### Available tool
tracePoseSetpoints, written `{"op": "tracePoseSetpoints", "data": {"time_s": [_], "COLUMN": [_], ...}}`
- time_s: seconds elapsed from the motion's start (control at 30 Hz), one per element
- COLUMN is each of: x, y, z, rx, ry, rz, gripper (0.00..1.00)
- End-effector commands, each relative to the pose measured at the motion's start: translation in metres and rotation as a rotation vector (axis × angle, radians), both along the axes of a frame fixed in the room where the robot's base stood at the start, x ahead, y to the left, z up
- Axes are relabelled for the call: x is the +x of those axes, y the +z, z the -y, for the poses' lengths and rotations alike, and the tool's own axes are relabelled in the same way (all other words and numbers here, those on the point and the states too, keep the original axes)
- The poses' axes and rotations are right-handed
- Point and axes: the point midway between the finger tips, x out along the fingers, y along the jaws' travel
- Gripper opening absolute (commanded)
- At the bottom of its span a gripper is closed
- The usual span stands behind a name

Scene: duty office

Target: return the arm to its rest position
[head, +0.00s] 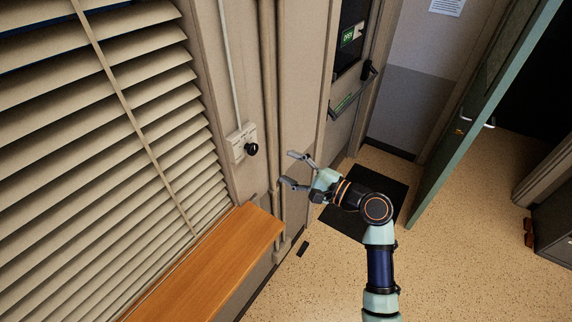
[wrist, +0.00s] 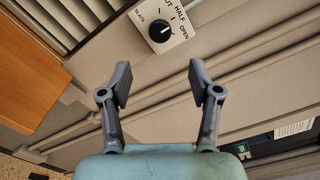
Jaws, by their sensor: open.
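My gripper (head: 289,169) is open and empty in the head view, left of the arm's elbow. Its two grey fingers point left toward the wall, apart from the control box there. The open fingers also show in the wrist view (wrist: 160,85), with nothing between them. A pale control box (head: 241,140) with a black knob (head: 252,149) is on the wall. In the wrist view the knob (wrist: 162,31) sits beyond the fingertips, with labels including HALF and OPEN; its white pointer line is small.
Slatted blinds (head: 90,120) and a wooden ledge (head: 215,270) are at the left. Vertical pipes (head: 270,90) run beside the box. A dark mat (head: 385,184) lies on the speckled floor. A green door (head: 480,110) stands open at the right. A small dark object (head: 302,248) lies near the wall.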

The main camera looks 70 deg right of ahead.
Motion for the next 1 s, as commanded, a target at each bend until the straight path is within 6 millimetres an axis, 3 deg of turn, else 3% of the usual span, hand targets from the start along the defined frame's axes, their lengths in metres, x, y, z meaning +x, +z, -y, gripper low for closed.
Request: {"op": "tracePoseSetpoints", "data": {"time_s": [0.4,0.47,0.53,0.57,0.67,0.8,0.9,1.0], "x": [0.002,0.011,0.034,0.047,0.096,0.144,0.154,0.151], "y": [0.0,-0.002,-0.006,-0.008,-0.018,-0.029,-0.032,-0.03], "z": [-0.001,-0.01,-0.034,-0.049,-0.119,-0.236,-0.31,-0.369], "rx": [-0.003,-0.031,-0.105,-0.155,-0.391,-0.825,-1.128,-1.394], "ry": [0.002,0.02,0.065,0.093,0.216,0.403,0.507,0.578], "rz": [-0.003,-0.025,-0.08,-0.113,-0.249,-0.422,-0.498,-0.543], "gripper": [0.63,0.63,0.63,0.63,0.63,0.63,0.63,0.63]}}
